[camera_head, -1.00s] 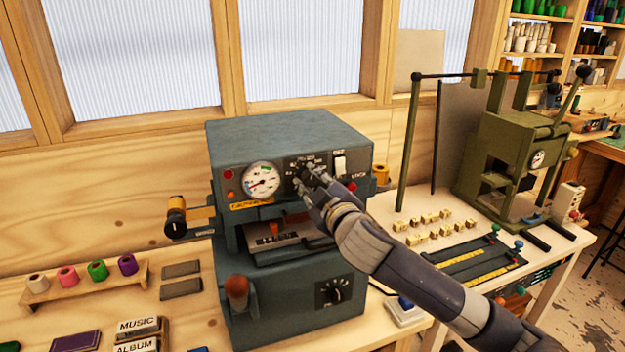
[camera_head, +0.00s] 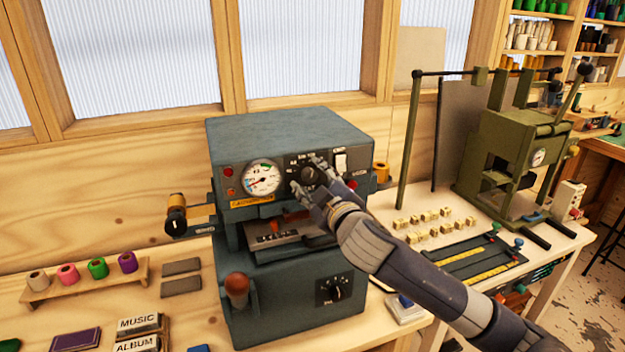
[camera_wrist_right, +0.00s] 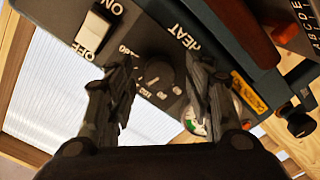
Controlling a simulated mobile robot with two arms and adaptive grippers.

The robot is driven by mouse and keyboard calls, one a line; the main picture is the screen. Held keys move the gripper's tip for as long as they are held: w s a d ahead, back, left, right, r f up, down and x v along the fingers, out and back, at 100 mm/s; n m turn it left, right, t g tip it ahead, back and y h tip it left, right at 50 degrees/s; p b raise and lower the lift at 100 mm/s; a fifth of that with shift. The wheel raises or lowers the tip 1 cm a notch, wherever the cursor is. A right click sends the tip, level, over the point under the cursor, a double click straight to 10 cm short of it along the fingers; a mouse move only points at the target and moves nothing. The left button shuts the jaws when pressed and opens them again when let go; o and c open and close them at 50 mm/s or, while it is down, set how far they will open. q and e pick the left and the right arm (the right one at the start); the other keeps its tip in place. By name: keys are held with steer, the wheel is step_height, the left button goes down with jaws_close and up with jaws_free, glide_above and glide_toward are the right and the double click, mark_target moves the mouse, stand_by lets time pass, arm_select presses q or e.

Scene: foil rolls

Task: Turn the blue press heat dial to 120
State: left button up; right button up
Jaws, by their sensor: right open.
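The blue press (camera_head: 285,135) stands on the bench, with a front panel holding a round gauge, a dial and a switch. The black heat dial (camera_head: 308,175) is on the panel, right of the gauge (camera_head: 262,178). It also shows in the right wrist view (camera_wrist_right: 158,76), near the HEAT label, partly shadowed; its exact setting is too small to read. My right gripper (camera_head: 318,180) is at the panel, fingers open on either side of the dial; in the wrist view the fingers (camera_wrist_right: 160,85) appear apart from it. My left gripper is not in view.
An ON/OFF switch (camera_wrist_right: 97,27) sits beside the dial. A second knob (camera_head: 334,292) is on the press's lower body. A red-handled lever (camera_head: 237,288) is at its front left. A green press (camera_head: 510,150) and small wooden blocks (camera_head: 430,222) stand to the right.

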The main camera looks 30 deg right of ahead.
steer(key=v, duration=0.7)
stand_by(0.5)
